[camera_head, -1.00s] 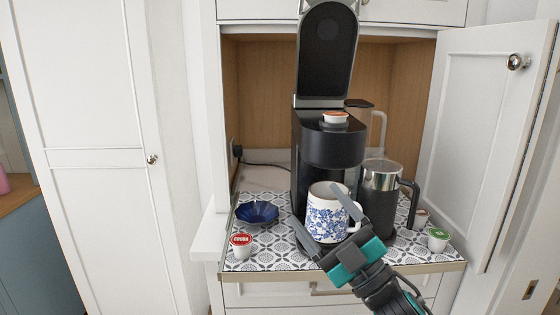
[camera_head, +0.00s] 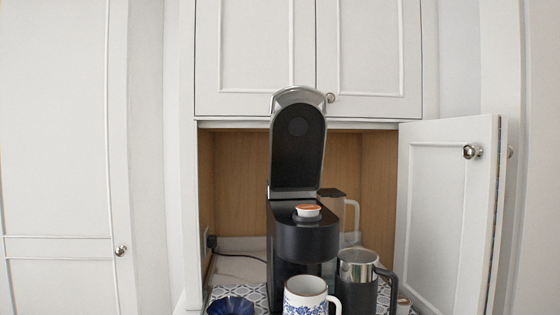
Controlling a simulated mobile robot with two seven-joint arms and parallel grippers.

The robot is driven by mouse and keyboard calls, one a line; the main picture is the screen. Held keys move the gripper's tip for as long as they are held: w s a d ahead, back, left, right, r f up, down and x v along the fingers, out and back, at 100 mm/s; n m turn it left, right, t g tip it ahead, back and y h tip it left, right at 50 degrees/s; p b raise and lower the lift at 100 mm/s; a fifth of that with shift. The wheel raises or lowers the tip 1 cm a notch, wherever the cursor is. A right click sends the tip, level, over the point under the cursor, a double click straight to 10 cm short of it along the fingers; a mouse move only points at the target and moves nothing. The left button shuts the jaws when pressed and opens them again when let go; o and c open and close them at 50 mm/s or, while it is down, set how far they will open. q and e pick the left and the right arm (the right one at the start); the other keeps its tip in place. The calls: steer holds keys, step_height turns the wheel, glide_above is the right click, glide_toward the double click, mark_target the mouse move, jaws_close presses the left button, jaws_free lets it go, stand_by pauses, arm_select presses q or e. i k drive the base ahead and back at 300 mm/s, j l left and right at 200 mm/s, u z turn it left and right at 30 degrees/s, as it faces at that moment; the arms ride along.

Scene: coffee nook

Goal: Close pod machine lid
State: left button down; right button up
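The black pod machine (camera_head: 306,240) stands in the cabinet nook. Its lid (camera_head: 298,145) is open, swung up nearly upright with its dark underside facing me. An orange-topped white pod (camera_head: 307,211) sits in the top of the machine's body. A white mug with a blue floral pattern (camera_head: 304,297) stands at the front of the machine, its lower part cut off by the picture's edge. Neither of my grippers shows in the head view now.
A steel-and-black frother jug (camera_head: 357,275) stands right of the machine, with a clear-handled pitcher (camera_head: 331,203) behind it. A blue bowl (camera_head: 231,306) is at the lower left. The open cabinet door (camera_head: 447,205) borders the right.

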mark_target(299, 127)
steer(key=i+j+z, duration=0.35)
steer(key=i+j, duration=0.2)
steer(key=j, duration=0.15)
steer(key=i+j+z, duration=0.2)
steer(key=j, duration=0.2)
